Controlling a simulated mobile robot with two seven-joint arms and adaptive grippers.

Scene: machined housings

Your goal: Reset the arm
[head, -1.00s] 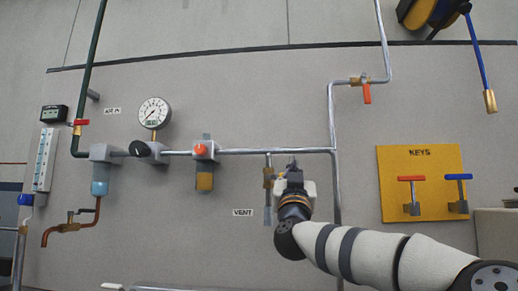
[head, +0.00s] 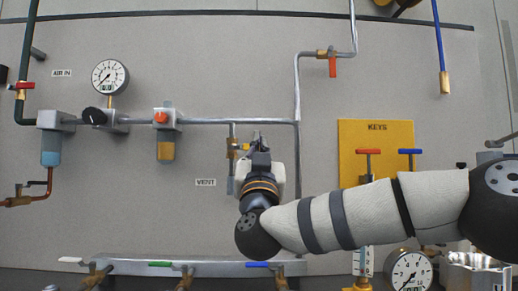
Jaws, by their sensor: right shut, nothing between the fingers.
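My right gripper (head: 257,141) is in front of the grey wall panel, beside the short vent pipe (head: 232,132) and just right of it. It points away from the camera, and its fingers look small and close together, with nothing seen between them. Whether it touches the vent fitting is hard to tell. My right arm (head: 380,212) comes in from the right edge and hides part of the yellow key board (head: 352,135). My left gripper is out of view.
A horizontal pipe (head: 240,122) carries a gauge (head: 110,76), a black knob (head: 95,116) and an orange-knobbed unit (head: 163,119). Below runs a manifold (head: 205,268) with white, green and blue levers. Another gauge (head: 410,272) is at lower right.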

